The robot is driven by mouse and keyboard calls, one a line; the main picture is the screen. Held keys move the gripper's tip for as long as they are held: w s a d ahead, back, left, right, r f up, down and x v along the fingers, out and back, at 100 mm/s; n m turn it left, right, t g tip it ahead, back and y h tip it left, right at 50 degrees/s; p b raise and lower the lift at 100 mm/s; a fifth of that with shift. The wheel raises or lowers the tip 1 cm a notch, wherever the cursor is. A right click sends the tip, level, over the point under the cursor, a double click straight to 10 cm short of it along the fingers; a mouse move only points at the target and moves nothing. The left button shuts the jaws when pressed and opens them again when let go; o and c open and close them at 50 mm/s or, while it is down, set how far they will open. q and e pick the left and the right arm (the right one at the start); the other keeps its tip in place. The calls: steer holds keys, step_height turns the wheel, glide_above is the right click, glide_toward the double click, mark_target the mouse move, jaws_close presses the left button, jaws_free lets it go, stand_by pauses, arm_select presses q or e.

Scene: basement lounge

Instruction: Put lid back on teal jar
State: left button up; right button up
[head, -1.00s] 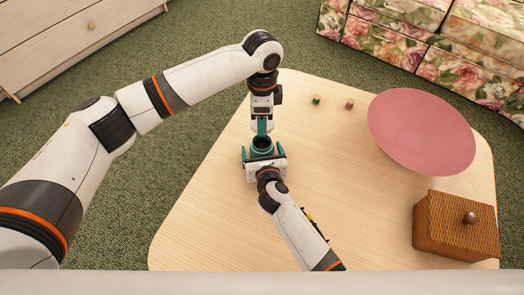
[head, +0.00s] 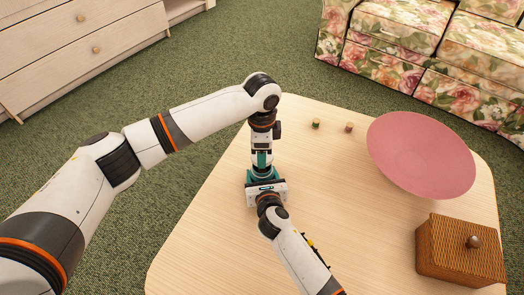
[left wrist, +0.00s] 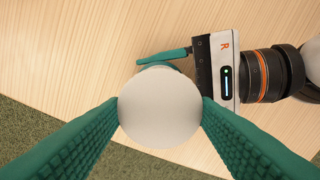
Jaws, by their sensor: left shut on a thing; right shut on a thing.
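My left gripper (head: 262,159) points straight down and is shut on the lid. The lid shows as a pale round disc (left wrist: 160,110) between its teal fingers in the left wrist view. The teal jar (head: 262,173) is on the table directly below, mostly hidden by both grippers in the head view and by the lid in the left wrist view. My right gripper (head: 265,184) reaches in from the front, low at the table, and is shut on the jar. I cannot tell whether the lid touches the jar's rim.
The pale wooden table (head: 340,235) is clear around the jar. A pink bowl (head: 420,153) and a brown woven box (head: 460,250) with a knob are at the right. Two small items, one green-topped (head: 315,124) and one reddish (head: 348,127), stand at the back.

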mark_target(262, 174)
arm_select(q)
steer(key=shift+f, duration=0.8)
steer(key=shift+f, duration=0.1)
steer(key=shift+f, duration=0.8)
steer(key=shift+f, duration=0.55)
